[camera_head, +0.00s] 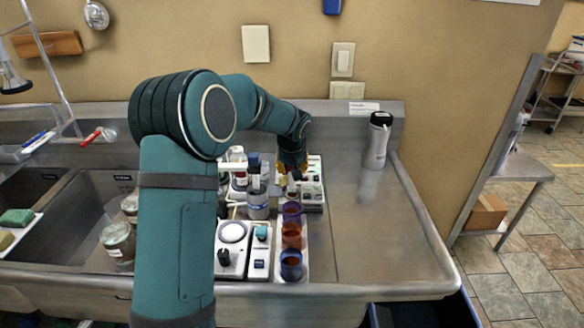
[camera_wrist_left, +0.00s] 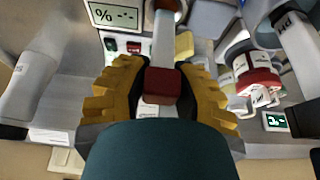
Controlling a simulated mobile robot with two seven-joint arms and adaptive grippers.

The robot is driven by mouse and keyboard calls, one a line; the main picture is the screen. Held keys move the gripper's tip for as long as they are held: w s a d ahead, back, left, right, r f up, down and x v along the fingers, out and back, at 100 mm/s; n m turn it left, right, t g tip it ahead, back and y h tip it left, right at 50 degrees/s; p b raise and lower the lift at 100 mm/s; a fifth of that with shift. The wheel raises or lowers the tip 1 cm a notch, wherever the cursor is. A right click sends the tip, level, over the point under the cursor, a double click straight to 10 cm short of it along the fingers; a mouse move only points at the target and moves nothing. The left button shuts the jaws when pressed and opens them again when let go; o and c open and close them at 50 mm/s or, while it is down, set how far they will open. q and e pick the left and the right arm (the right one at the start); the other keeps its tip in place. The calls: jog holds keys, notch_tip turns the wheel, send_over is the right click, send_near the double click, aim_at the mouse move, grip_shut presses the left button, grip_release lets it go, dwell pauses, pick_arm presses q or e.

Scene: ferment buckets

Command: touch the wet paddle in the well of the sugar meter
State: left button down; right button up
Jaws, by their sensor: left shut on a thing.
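My left gripper (camera_head: 291,172) is above the back of the counter in the head view. In the left wrist view its yellow fingers (camera_wrist_left: 161,92) are shut on the red grip of the paddle (camera_wrist_left: 163,84). The paddle's pale shaft (camera_wrist_left: 164,42) points away from the fingers, toward the top of the picture. The sugar meter (camera_wrist_left: 117,14) shows a display reading "% --.-" there, left of the shaft. Its well is not clearly seen, so I cannot tell whether the paddle's far end touches it. In the head view, devices (camera_head: 313,190) stand just below the gripper. My right gripper is not in view.
Purple (camera_head: 292,208), orange (camera_head: 291,234) and blue (camera_head: 291,265) cups stand in a row in front. A scale (camera_head: 232,232) is left of them. A steel bottle (camera_head: 377,140) stands at back right. The right counter is clear; sinks with jars (camera_head: 117,240) lie left.

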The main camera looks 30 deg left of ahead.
pick_arm(q)
jog(key=shift+f+b, duration=0.4)
jog(key=shift+f, duration=0.1)
dwell(0.4)
jog(key=shift+r, duration=0.1)
dwell(0.5)
jog(key=shift+r+p, duration=2)
jog(key=shift+r, duration=0.95)
